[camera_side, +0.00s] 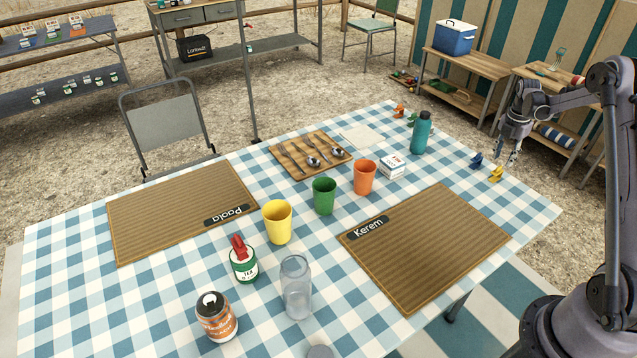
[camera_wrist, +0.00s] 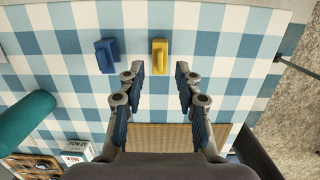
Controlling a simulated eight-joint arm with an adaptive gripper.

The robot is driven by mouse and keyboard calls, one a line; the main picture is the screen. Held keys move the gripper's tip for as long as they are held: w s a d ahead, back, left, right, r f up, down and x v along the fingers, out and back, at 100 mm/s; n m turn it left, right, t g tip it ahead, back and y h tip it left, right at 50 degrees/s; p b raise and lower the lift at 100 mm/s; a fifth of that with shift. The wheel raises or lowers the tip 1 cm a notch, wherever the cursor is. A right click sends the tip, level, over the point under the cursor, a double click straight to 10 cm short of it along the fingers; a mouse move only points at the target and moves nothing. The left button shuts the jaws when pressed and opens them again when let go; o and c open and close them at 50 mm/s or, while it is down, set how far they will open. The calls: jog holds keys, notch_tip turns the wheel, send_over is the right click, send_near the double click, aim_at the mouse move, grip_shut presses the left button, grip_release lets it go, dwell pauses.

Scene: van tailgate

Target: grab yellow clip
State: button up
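The yellow clip (camera_side: 496,174) lies on the checked tablecloth near the table's right edge. In the wrist view the yellow clip (camera_wrist: 159,56) is ahead of the fingertips, roughly centred between them. A blue clip (camera_side: 477,160) lies to its left, and it also shows in the wrist view (camera_wrist: 106,55). My gripper (camera_side: 515,152) is above the table near the clips. In the wrist view my gripper (camera_wrist: 160,75) is open, with nothing between its fingers.
A teal bottle (camera_side: 421,133) stands left of the clips, with a white box (camera_side: 392,167) nearby. Orange and green clips (camera_side: 399,110) lie at the far table edge. The brown Kerem placemat (camera_side: 430,245) lies nearer the camera. Bare cloth surrounds the yellow clip.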

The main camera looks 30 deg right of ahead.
aim_at(499, 167)
jog(key=shift+d+f, duration=0.1)
jog(key=shift+f, duration=2.75)
jog(key=c, duration=0.7)
